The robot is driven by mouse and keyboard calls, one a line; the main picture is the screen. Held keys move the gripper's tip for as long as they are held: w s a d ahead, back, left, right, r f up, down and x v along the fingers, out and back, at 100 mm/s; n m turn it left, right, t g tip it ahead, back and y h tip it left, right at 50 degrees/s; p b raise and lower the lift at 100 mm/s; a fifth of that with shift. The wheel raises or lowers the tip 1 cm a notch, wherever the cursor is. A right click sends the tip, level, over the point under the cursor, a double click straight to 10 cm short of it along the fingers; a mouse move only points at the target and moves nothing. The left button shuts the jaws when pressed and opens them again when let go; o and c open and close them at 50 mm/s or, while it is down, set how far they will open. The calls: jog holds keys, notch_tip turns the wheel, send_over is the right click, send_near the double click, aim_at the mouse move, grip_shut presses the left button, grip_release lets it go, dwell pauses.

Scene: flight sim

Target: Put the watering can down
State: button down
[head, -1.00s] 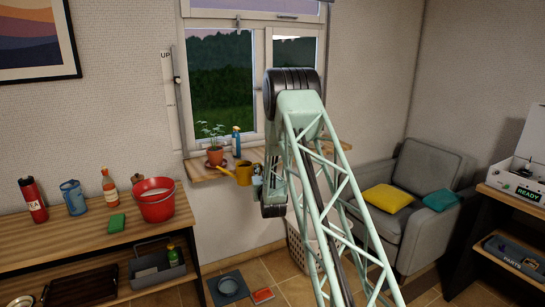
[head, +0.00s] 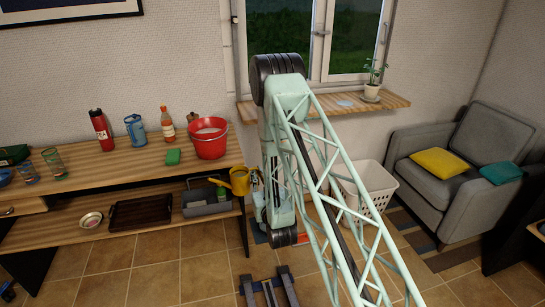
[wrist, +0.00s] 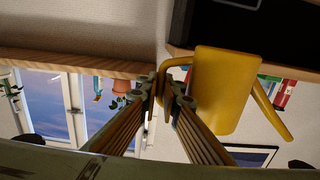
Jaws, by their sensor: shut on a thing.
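The yellow watering can (head: 240,181) hangs in the air at the right end of the wooden bench, in front of its lower level. My gripper (wrist: 164,92) is shut on the can's handle; in the wrist view the yellow can body (wrist: 222,90) fills the space right of the fingers. The can's spout points toward the lower right of that view. In the head view my arm hides most of the gripper and the can's right side.
A red bucket (head: 208,138) stands on the bench top (head: 125,163). A grey caddy (head: 206,203) and a dark tray (head: 141,212) sit on the lower shelf. A white laundry basket (head: 370,188) stands right of my arm.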

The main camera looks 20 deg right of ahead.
aim_at(244, 186)
jog(key=shift+n+y, duration=0.5)
jog(key=shift+y, duration=0.3)
jog(key=s+a, duration=0.2)
jog(key=s+a+f, duration=0.1)
jog(key=s+a, duration=0.3)
jog(key=a, duration=0.1)
jog(key=shift+f, duration=0.15)
jog(key=shift+a, duration=0.1)
